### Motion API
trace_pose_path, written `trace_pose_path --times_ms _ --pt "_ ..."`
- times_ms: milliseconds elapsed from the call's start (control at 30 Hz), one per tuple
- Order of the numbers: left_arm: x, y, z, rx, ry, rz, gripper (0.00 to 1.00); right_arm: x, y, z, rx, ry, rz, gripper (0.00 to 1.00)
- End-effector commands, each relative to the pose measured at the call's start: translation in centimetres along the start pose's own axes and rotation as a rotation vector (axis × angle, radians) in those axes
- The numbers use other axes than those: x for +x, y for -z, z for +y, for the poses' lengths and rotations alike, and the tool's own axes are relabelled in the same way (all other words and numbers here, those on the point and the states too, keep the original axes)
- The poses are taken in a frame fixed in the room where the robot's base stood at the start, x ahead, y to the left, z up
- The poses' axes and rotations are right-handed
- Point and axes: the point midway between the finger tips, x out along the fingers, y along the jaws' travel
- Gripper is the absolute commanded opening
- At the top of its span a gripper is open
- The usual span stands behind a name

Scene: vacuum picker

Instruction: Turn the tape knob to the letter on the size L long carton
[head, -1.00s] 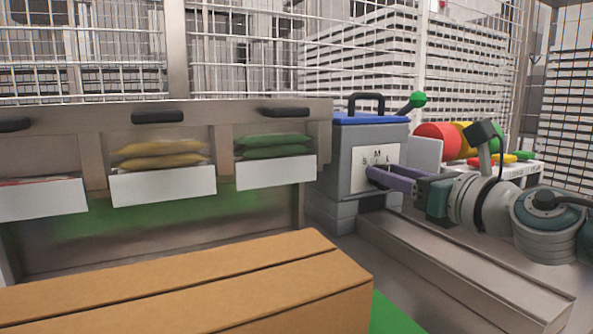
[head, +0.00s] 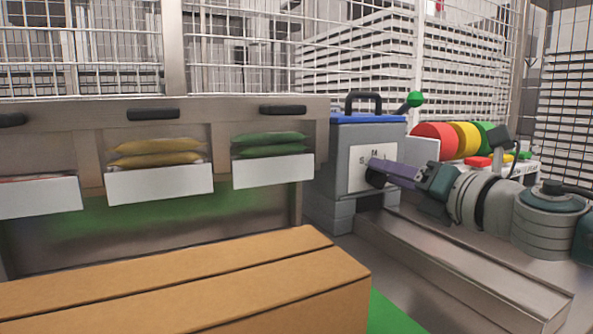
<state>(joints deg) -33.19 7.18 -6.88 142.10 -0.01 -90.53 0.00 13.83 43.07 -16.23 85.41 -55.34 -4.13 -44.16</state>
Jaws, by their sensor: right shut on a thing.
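The tape machine (head: 352,138) is a grey box with a blue lid at the right of the bench. Its white dial plate (head: 366,153) carries letters; an S shows at the left, and the rest are small or covered. My right gripper (head: 378,175) reaches in from the right and is shut on the dark tape knob (head: 373,179) at the plate's lower part. Its purple fingers hide most of the knob and the plate's right side, so the pointed letter cannot be read. A long brown carton (head: 180,285) lies in front; no size letter shows on it. My left gripper is out of view.
A green-knobbed lever (head: 415,99) stands at the machine's right. Red, yellow and green rolls (head: 437,136) stand behind my right arm. A metal chute (head: 460,260) runs below that arm. Bins with yellow bags (head: 155,153) and green bags (head: 270,145) are at the left.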

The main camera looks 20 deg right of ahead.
Motion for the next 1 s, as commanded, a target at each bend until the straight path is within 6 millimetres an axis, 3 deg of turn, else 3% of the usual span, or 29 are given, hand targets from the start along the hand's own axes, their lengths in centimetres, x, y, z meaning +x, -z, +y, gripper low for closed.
trace_pose_path --times_ms 333,867,900,1000 --pt "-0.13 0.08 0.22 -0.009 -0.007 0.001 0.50 0.02 -0.07 -0.09 0.151 -0.001 -0.001 0.00" --pt "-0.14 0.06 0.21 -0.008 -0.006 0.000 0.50 0.02 -0.06 -0.10 0.179 -0.001 -0.001 0.00" --pt "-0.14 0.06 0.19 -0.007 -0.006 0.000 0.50 0.02 -0.06 -0.11 0.179 -0.001 -0.001 0.45" --pt "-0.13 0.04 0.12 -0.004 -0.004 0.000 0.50 0.02 -0.04 -0.11 0.178 -0.001 -0.001 0.50"
